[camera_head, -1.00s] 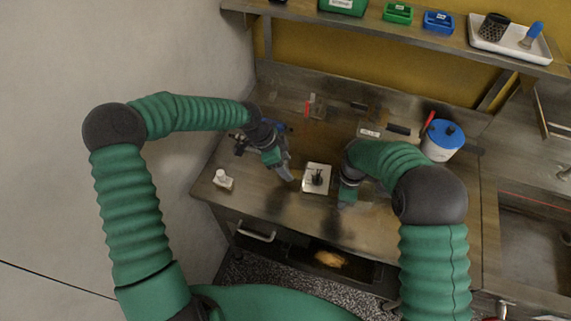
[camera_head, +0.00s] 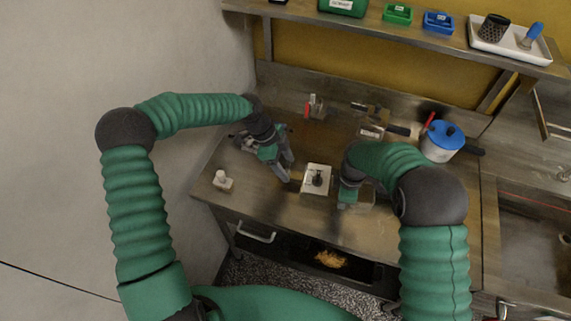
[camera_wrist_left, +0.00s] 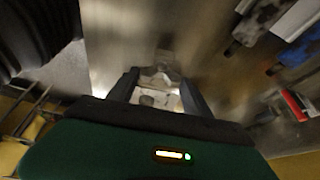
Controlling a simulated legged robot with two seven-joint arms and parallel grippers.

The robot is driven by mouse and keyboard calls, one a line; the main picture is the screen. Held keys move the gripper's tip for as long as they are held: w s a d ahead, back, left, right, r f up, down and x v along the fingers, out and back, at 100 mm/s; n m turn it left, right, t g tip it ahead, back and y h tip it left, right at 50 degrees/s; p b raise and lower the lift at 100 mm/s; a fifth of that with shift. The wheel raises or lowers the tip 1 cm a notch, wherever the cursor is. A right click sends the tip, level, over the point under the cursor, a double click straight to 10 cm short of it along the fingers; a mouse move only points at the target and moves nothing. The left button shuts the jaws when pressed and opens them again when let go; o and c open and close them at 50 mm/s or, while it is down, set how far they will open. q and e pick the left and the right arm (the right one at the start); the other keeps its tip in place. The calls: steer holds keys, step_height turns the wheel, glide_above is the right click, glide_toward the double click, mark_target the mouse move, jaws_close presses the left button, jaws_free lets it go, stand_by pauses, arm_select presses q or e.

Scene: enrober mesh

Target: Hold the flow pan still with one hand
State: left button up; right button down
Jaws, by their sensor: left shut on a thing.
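In the head view, a small pale square pan with a dark round piece on it, which I take for the flow pan (camera_head: 316,190), lies on the steel bench. My left gripper (camera_head: 289,174) is at its left side. In the left wrist view, the fingers of this gripper (camera_wrist_left: 160,88) stand on both sides of a pale piece with a grey round part (camera_wrist_left: 150,101). It is shut on what appears to be the pan's side, but the contact is blurred. My right gripper (camera_head: 350,199) is just right of the pan, low over the bench. Its fingers are mostly hidden by my arm.
A white pot with a blue lid (camera_head: 441,142) stands at the back right. A small white item (camera_head: 222,181) sits near the left edge. A red-handled tool (camera_head: 315,107) and a metal box (camera_head: 371,127) are at the back. A shelf (camera_head: 400,31) holds bins and a tray.

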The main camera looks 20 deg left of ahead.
arm_select(q)
steer(key=o, duration=1.4)
steer(key=v, duration=1.2)
steer(key=shift+w, duration=0.1)
steer(key=shift+f, duration=0.1)
arm_select(e)
steer(key=c, duration=1.6)
jaws_free()
